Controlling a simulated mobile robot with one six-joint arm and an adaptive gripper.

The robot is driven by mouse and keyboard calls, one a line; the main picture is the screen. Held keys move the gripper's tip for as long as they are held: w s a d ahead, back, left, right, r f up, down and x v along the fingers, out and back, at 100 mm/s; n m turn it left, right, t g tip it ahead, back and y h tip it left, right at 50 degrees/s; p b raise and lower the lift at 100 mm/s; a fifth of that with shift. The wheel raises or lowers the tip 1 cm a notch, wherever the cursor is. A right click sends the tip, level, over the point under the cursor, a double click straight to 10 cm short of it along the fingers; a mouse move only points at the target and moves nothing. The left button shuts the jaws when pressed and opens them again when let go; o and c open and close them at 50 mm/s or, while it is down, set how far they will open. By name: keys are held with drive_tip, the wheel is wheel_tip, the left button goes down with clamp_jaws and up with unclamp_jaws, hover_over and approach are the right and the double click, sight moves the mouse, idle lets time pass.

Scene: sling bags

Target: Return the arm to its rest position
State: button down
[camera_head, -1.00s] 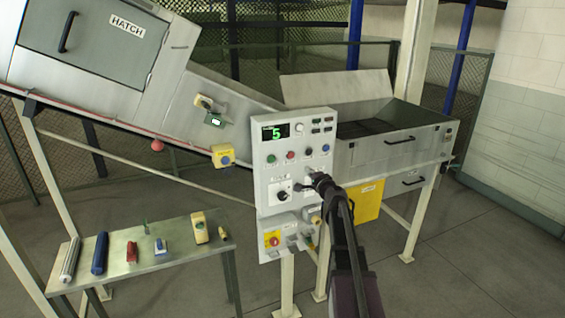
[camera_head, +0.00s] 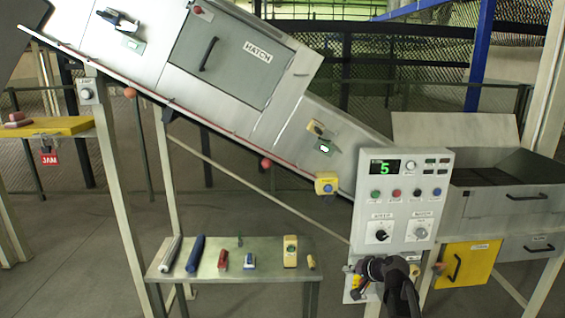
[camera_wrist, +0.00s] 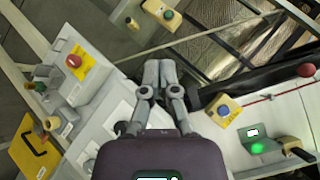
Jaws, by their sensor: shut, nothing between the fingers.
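My gripper (camera_wrist: 158,82) is shut and empty in the wrist view, its two grey fingers together in front of the control panel. In the head view my gripper (camera_head: 362,272) and dark wrist are low in front of the panel's lower box. The wrist view shows the panel (camera_wrist: 112,118) from close and tilted. Whether a finger touches the panel cannot be told.
A metal table (camera_head: 215,275) with several tools stands left of the panel. The inclined conveyor housing with a hatch (camera_head: 228,55) rises behind it.

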drive_tip(key=s+a+f+n+g+h+b, duration=0.1)
drive_tip(key=s+a+f+n+g+h, duration=0.1)
drive_tip(key=s, duration=0.8)
drive_tip(key=s+a+f+n+g+h+b, duration=0.2)
drive_tip(key=s+f+g, duration=0.4)
drive_tip(key=s+f, duration=0.3)
drive_tip(key=shift+s+f+n+g+h, duration=0.15)
drive_tip(key=shift+s+n+g+h, duration=0.25)
drive_tip(key=shift+s+n+h, duration=0.55)
drive_tip(key=shift+w+a+m+h, duration=0.1)
drive_tip(key=shift+w+m+h, duration=0.15)
drive_tip(key=shift+w, duration=0.1)
